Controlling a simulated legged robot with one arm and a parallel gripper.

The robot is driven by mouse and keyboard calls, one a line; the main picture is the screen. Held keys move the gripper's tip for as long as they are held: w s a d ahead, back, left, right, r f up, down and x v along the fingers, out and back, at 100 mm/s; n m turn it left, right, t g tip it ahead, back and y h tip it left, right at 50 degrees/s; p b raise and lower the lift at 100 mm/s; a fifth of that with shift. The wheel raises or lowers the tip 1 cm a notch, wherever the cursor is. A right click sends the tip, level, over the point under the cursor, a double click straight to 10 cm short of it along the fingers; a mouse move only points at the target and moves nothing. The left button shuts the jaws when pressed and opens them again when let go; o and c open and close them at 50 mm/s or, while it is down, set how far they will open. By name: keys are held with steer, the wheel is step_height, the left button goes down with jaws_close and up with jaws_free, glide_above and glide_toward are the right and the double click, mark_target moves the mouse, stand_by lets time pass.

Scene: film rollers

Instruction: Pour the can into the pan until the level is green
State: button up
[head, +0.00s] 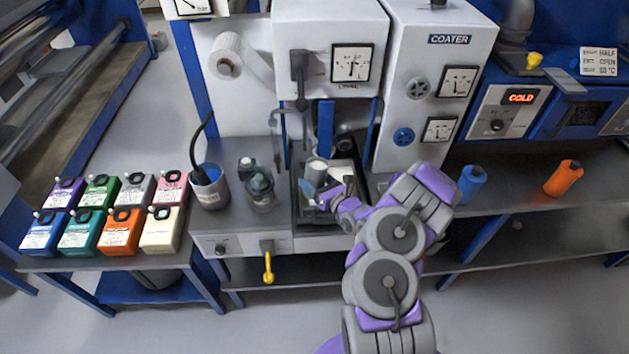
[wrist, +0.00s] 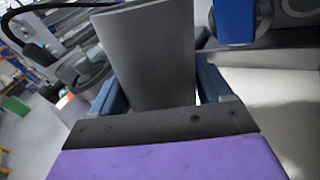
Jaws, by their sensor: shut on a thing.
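The can is a plain grey cylinder (head: 316,170), held over the pan at the coater. It fills the middle of the wrist view (wrist: 155,50). My gripper (head: 325,193) is shut on it, with a blue finger on each side of the can in the wrist view (wrist: 160,88). The pan (head: 303,212) is a dark open tray under the coater, partly hidden by my gripper and arm. I cannot see liquid flowing or the fill in the pan. A white dial marked level (head: 352,63) is above the pan; its needle stands near the middle, and I see no clear green.
A grey pot (head: 209,188) and a dark pump-like fitting (head: 260,185) stand left of the pan. Several coloured canisters (head: 120,228) fill the left bench. A blue roll (head: 471,183) and an orange roll (head: 563,178) stand right. A yellow valve handle (head: 268,265) hangs at the front.

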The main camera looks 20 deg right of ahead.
mark_target(314, 180)
steer(key=shift+s+d+r+m, duration=0.1)
steer(key=shift+d+r+m, duration=0.2)
steer(key=shift+m, duration=0.2)
steer(key=shift+s+a+r, duration=0.1)
steer(key=shift+s+a+r+m+g, duration=0.15)
steer(key=shift+a+r+m, duration=0.1)
steer(key=shift+a+m, duration=0.15)
steer(key=shift+w+a+r+m+g, duration=0.15)
steer(key=shift+a+r+m, duration=0.15)
steer(key=shift+a, duration=0.15)
steer(key=shift+s+a+r+m, duration=0.15)
steer(key=shift+a+r+m, duration=0.1)
steer(key=shift+m, duration=0.15)
steer(key=shift+s+d+r+m, duration=0.1)
steer(key=shift+d+r+m, duration=0.1)
steer(key=shift+m, duration=0.3)
steer(key=shift+d, duration=0.2)
steer(key=shift+a+r, duration=0.1)
steer(key=shift+a, duration=0.35)
steer(key=shift+d+r+m+p, duration=0.1)
steer(key=shift+d+m+p, duration=0.1)
steer(key=shift+m+p, duration=0.15)
steer(key=shift+s+a+r, duration=0.1)
steer(key=shift+a, duration=0.1)
